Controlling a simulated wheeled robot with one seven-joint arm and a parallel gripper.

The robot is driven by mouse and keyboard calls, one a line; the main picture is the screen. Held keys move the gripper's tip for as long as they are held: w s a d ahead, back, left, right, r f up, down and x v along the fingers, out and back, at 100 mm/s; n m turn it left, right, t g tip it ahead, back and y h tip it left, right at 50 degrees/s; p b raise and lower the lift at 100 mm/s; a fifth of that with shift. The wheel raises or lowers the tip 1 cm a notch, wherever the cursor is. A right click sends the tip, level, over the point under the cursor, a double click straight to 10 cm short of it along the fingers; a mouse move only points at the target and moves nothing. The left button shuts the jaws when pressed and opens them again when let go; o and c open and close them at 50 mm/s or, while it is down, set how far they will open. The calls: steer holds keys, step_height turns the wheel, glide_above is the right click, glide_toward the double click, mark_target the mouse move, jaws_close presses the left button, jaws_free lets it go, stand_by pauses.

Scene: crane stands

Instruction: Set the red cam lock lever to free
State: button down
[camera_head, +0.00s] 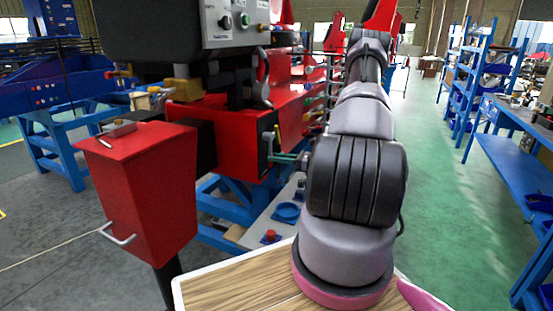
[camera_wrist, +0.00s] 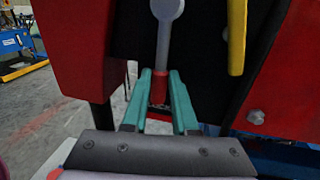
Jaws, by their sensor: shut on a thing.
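The red cam lock lever (camera_wrist: 158,98) hangs down from a round grey pivot, with a grey shaft and a red end. It is mounted on a dark plate (camera_wrist: 205,70) between red walls. My gripper (camera_wrist: 160,76) has its teal fingers on either side of the red end and is shut on it. In the head view, my gripper (camera_head: 271,157) reaches left to the dark face of the red machine (camera_head: 222,132). The lever cannot be made out there.
A yellow lever (camera_wrist: 237,36) hangs close to the right of the held lever. A bolt head (camera_wrist: 256,117) stands out on the red wall. A red box (camera_head: 145,190) with a handle stands at left. A wooden-topped surface (camera_head: 235,285) is in front. Green floor (camera_head: 440,215) is clear at right.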

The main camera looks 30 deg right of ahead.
stand_by(0.4)
steer(key=m, duration=0.1)
steer(key=s+a+m, duration=0.1)
steer(key=m, duration=0.1)
steer(key=s+a+m, duration=0.1)
steer(key=shift+a+r+m+t, duration=0.2)
steer(key=shift+m+t, duration=0.2)
steer(key=s+a+r+m+t, duration=0.1)
steer(key=a+r+m, duration=0.1)
steer(key=m, duration=0.5)
steer(key=s+a+r+m+t+h, duration=0.1)
steer(key=s+a+r+m+t, duration=0.1)
steer(key=r+m, duration=0.3)
steer(key=shift+m, duration=1.8)
steer(key=c, duration=0.7)
jaws_free()
steer(key=v, duration=1)
steer(key=shift+s+d+f, duration=0.1)
steer(key=shift+s+f, duration=0.05)
steer(key=shift+s, duration=0.25)
